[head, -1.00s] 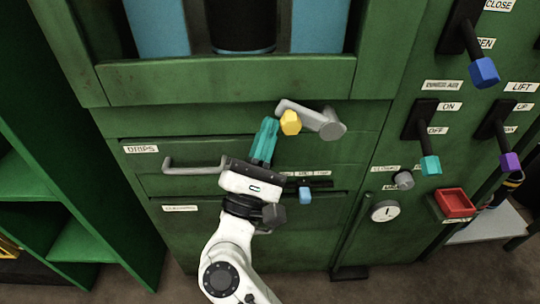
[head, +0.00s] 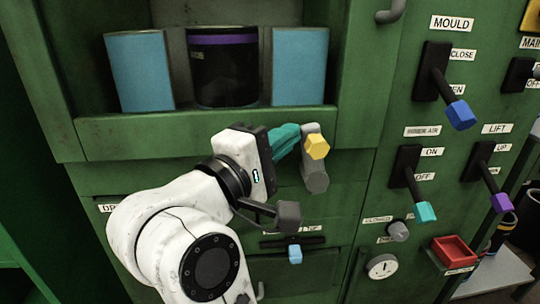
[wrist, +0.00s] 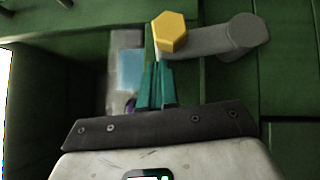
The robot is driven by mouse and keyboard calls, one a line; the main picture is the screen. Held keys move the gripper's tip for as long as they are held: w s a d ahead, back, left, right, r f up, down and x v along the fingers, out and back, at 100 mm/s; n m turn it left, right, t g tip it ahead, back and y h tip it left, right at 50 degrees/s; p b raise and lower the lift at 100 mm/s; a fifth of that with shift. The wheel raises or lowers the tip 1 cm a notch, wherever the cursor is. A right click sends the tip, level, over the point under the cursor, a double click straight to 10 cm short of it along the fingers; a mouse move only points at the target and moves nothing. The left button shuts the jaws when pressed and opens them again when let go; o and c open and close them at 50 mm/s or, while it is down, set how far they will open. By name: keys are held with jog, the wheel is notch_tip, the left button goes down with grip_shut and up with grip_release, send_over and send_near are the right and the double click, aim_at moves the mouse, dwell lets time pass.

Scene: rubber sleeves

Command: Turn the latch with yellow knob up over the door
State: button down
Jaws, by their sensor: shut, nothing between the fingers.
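The grey latch (head: 315,176) with the yellow knob (head: 317,146) is mounted on the green cabinet front. In the head view it stands nearly upright, knob end at the top by the lower lip of the open compartment. My gripper (head: 297,133) has teal fingers, shut and empty, just left of the knob. In the wrist view the fingertips (wrist: 158,68) lie close to the yellow knob (wrist: 170,33), with the latch arm (wrist: 225,38) running to the right. I cannot tell whether they touch the knob.
On the right panel are levers with blue (head: 460,114), teal (head: 425,211) and purple (head: 502,203) knobs, and a red tray (head: 454,250). A small blue-knobbed slider (head: 295,254) is below the latch.

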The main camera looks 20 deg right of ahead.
jog(key=shift+s+d+r+m+g+y+b, duration=0.15)
jog(key=shift+d+r+m+g+y+b, duration=0.15)
jog(key=shift+d+m, duration=0.2)
jog(key=shift+s+d+r+m+g+y+b, duration=0.1)
jog(key=shift+s+d+r+m+y, duration=0.1)
jog(key=shift+d+m+y, duration=0.25)
